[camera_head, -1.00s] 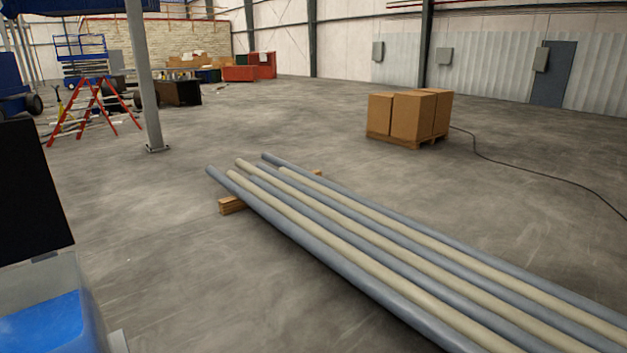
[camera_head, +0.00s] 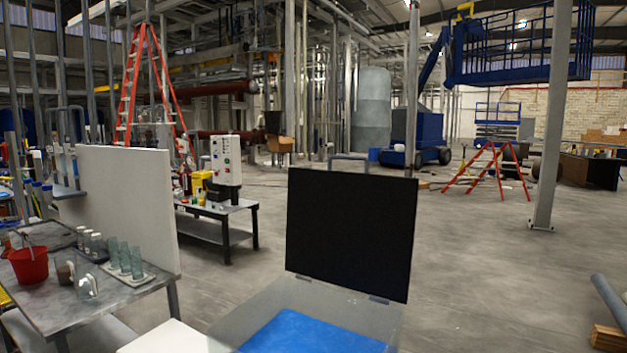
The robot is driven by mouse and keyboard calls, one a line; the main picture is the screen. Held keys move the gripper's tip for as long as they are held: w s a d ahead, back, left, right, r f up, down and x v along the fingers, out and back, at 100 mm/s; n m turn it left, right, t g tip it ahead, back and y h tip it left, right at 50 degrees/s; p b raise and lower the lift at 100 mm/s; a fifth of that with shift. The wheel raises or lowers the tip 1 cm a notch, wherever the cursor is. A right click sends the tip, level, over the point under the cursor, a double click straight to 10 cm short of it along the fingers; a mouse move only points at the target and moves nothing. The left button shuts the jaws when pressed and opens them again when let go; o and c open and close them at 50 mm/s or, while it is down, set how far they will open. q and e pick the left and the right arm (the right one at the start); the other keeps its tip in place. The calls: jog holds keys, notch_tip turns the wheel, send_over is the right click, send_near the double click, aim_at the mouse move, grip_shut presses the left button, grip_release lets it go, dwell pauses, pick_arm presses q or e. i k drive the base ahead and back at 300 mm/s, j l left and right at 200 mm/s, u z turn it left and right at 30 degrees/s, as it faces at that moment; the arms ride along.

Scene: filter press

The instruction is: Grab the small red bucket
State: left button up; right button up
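The small red bucket (camera_head: 29,265) stands upright on a grey metal table (camera_head: 75,309) at the far left of the head view. Its thin handle rises above the rim. Neither of my grippers shows in the head view, so I cannot see how they stand relative to the bucket.
Glass cylinders in a white rack (camera_head: 128,271) and a jug (camera_head: 87,286) stand near the bucket. A white panel (camera_head: 127,208) rises behind the table. An open case with a black lid (camera_head: 352,233) and blue inside is in front. Free floor lies right of it.

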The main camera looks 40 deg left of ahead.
aim_at(29, 265)
jog(key=i+l+u, duration=0.1)
jog(key=u, duration=0.35)
jog(key=i+l+u, duration=0.2)
jog(key=u, duration=0.25)
jog(key=i+l+u, duration=0.25)
jog(key=u, duration=0.2)
jog(key=i+l+u, duration=0.3)
jog(key=l+u, duration=0.3)
jog(key=l, duration=0.15)
jog(key=u, duration=1.4)
jog(key=i+j+u, duration=0.25)
jog(key=j, duration=0.35)
jog(key=i+j+u, duration=0.25)
jog(key=j, duration=0.25)
jog(key=i+j+u, duration=0.3)
jog(key=i+j, duration=0.2)
jog(key=i+j+z, duration=0.15)
jog(key=i, duration=0.3)
jog(key=i+z, duration=0.2)
jog(key=i, duration=0.3)
jog(key=i+j+z, duration=0.15)
jog(key=i, duration=0.25)
jog(key=j, duration=0.1)
